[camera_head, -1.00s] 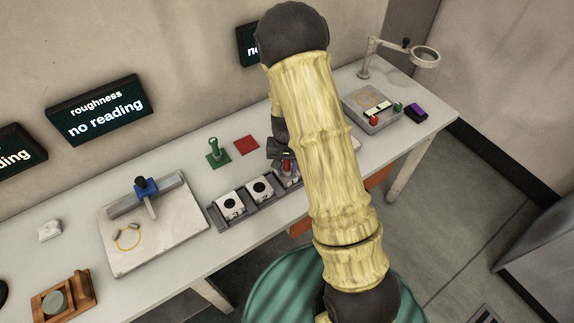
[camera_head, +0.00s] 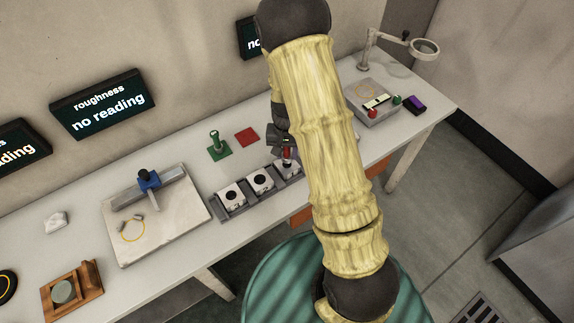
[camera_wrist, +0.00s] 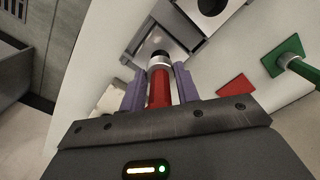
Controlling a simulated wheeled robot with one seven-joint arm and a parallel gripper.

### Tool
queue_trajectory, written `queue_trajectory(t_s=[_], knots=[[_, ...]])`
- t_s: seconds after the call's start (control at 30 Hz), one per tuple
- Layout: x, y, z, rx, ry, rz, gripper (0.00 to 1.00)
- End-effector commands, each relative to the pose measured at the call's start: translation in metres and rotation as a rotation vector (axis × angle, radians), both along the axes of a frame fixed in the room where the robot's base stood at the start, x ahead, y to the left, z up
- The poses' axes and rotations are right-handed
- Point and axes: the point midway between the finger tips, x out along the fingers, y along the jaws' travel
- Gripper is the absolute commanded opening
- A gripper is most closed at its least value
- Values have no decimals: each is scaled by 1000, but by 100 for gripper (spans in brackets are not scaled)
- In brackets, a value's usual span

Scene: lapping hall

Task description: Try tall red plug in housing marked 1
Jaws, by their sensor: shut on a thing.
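My gripper (camera_wrist: 160,95) is shut on the red plug (camera_wrist: 160,88), with a purple finger on each side of it. The plug has a red handle and a bright metal end that points at the dark bore of a pale square housing (camera_wrist: 143,48). Whether the tip is above the bore or slightly in it, I cannot tell. In the head view the red plug (camera_head: 287,153) stands about upright over the right-hand housing (camera_head: 290,170) of a row in a grey rack (camera_head: 228,215). My arm partly hides the rack's right end. The marks on the housings are too small to read.
Two more housings, left (camera_head: 232,196) and middle (camera_head: 260,181), share the rack. A green plug (camera_head: 215,140) stands on a green pad behind, beside an empty red pad (camera_head: 246,137).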

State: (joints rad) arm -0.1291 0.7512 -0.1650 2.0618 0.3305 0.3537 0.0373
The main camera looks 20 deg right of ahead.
Motion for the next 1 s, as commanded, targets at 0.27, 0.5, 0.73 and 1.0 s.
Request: queue_trajectory(t_s=[0.27,0.5,0.73,1.0], knots=[[0,0,14,0,-1,1,3],[0,0,23,0,-1,1,3],[0,0,32,0,-1,1,3],[0,0,42,0,-1,1,3]])
